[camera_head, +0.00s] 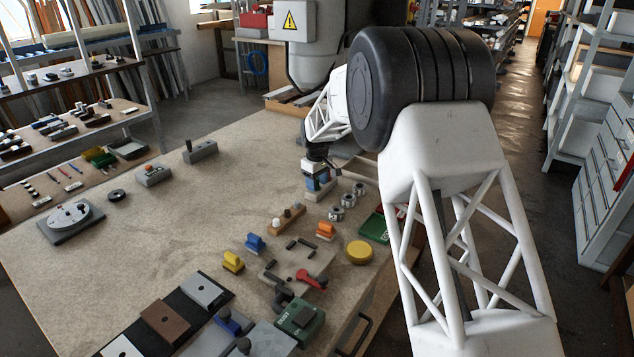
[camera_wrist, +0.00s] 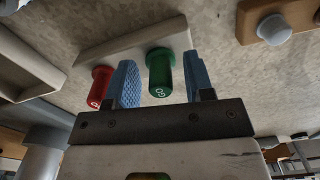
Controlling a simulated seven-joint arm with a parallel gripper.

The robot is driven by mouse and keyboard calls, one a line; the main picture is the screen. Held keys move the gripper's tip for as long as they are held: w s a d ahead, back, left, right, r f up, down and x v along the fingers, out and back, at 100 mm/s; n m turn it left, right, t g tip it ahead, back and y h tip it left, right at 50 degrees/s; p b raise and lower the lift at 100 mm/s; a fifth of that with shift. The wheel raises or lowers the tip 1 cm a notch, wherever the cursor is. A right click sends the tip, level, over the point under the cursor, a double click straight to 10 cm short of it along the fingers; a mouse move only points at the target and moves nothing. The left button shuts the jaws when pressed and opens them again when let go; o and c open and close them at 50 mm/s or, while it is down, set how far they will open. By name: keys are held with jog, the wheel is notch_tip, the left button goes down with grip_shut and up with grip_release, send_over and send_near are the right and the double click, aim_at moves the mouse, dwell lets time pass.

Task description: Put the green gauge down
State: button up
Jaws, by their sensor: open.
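My gripper (camera_wrist: 159,62) is open, with one blue finger on each side of the green gauge and a narrow gap showing at both sides. A red gauge (camera_wrist: 101,84) of the same shape stands at the block's left end, outside the left finger. In the head view my gripper (camera_head: 318,183) is low over the table's far right part; the green gauge cannot be made out there.
Metal rings (camera_head: 336,213) and a wooden block with pegs (camera_head: 287,217) lie close to my gripper. An orange piece (camera_head: 325,231), a yellow disc (camera_head: 359,252) and a green tray (camera_head: 375,228) are nearer. The table's middle left (camera_head: 190,210) is clear.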

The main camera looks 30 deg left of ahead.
jog(key=shift+r, duration=0.1)
notch_tip(320, 180, up, 12)
dwell(0.7)
dwell(0.6)
